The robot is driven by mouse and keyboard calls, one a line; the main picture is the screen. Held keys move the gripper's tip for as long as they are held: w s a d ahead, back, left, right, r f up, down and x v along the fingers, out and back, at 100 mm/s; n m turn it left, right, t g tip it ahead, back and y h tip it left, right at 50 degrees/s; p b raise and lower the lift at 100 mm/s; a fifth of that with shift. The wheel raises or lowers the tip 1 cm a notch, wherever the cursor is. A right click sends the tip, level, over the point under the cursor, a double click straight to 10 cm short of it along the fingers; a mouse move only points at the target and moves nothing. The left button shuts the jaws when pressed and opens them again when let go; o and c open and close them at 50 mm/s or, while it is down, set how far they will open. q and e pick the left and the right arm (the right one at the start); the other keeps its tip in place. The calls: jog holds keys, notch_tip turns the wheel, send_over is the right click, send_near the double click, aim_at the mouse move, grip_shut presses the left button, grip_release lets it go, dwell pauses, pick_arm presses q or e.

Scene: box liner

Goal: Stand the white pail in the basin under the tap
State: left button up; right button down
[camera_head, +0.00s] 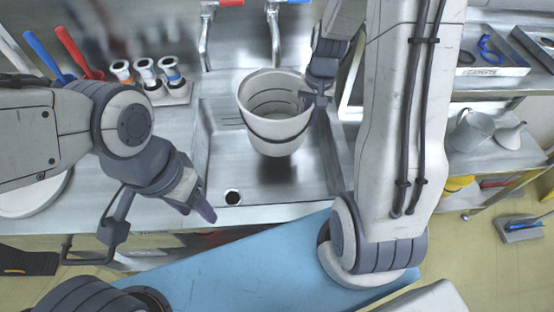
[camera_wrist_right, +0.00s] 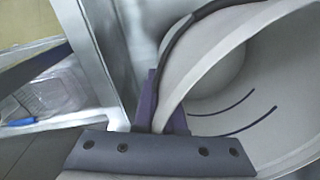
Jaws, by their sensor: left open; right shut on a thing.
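The white pail (camera_head: 274,122) is upright, with its open top up, over the basin (camera_head: 222,160) in the head view. I cannot tell whether its bottom touches the basin floor. My right gripper (camera_head: 314,97) is shut on the pail's right side near the rim. In the right wrist view the pail (camera_wrist_right: 285,100) fills the right half, with its wall between the fingers (camera_wrist_right: 162,105). My left gripper (camera_head: 203,203) is open and empty over the basin's front left edge.
A second tap (camera_head: 205,40) with a red lever stands to the left. Several white-topped bottles (camera_head: 146,72) stand in a holder left of the basin. A shelf at right holds a grey jug (camera_head: 472,130) and a funnel (camera_head: 510,136). The basin's front is clear.

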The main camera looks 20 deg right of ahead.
jog(key=shift+d+f+b, duration=0.15)
jog(key=shift+f+b, duration=0.2)
jog(key=shift+f, duration=4.8)
jog(key=c, duration=1)
grip_release()
jog(key=shift+r, duration=0.1)
